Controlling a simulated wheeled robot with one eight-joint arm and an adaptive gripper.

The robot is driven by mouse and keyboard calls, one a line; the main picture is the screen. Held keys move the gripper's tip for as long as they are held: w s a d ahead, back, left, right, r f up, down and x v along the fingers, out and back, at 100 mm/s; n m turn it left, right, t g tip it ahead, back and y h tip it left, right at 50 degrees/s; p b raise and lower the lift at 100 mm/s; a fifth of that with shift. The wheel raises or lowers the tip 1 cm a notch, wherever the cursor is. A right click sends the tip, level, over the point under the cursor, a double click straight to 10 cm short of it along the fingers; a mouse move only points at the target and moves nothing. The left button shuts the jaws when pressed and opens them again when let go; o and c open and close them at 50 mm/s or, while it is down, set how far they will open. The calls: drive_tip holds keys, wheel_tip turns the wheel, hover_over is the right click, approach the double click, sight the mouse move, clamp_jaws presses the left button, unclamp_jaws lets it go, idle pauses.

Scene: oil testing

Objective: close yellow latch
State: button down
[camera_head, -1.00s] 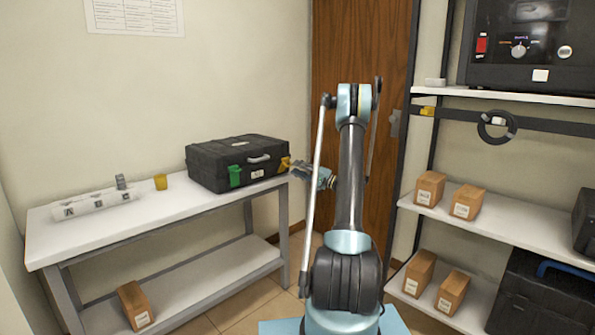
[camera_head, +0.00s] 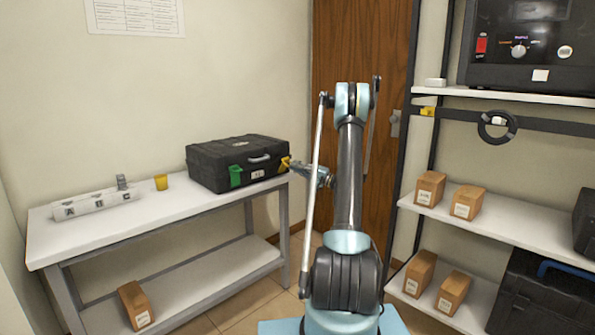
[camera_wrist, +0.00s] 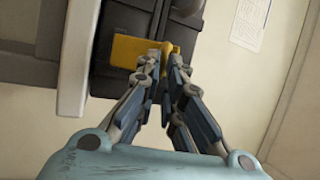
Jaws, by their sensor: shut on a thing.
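A black case (camera_head: 212,162) with a pale handle stands shut on the white table. Its yellow latch (camera_head: 284,164) is at the right end of the case front. In the wrist view the yellow latch (camera_wrist: 132,52) lies against the dark case (camera_wrist: 105,75), with a narrow yellow part between my fingertips. My gripper (camera_head: 294,167) reaches in from the right. In the wrist view my gripper (camera_wrist: 168,58) has its fingertips together on the yellow latch. A green latch (camera_head: 235,176) is at the left of the case front.
The white table (camera_head: 110,235) also holds a yellow cup (camera_head: 161,182) and a white rack (camera_head: 95,205), both left of the case. A shelf unit (camera_head: 530,225) with several cardboard boxes stands at the right. A wooden door (camera_head: 355,45) is behind my arm.

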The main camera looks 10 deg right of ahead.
sight(289, 159)
drive_tip(key=shift+w+a+r+m+g+h, duration=0.25)
drive_tip(key=shift+a+r+g+h, duration=0.1)
drive_tip(key=shift+r+h, duration=0.15)
drive_tip(key=shift+w+a+r+m+g+h, duration=0.1)
drive_tip(key=shift+a+r+m+g+h, duration=0.2)
drive_tip(key=shift+r+h, duration=0.15)
drive_tip(key=shift+w+a+r+m+g+h, duration=0.3)
drive_tip(key=shift+w+r+h, duration=0.1)
drive_tip(key=shift+h, duration=0.2)
drive_tip(key=shift+w+a+r+m+g+h, duration=0.15)
drive_tip(key=shift+w+a+r+g+h, duration=0.1)
drive_tip(key=shift+r+h, duration=0.25)
drive_tip(key=shift+w+a+r, duration=0.1)
drive_tip(key=shift+w+a, duration=0.05)
drive_tip(key=shift+w, duration=0.1)
drive_tip(key=shift+w+r, duration=0.15)
drive_tip(key=c, duration=1.7)
unclamp_jaws()
drive_tip(key=shift+w+a, duration=0.1)
drive_tip(key=shift+a, duration=0.05)
drive_tip(key=shift+d, duration=0.2)
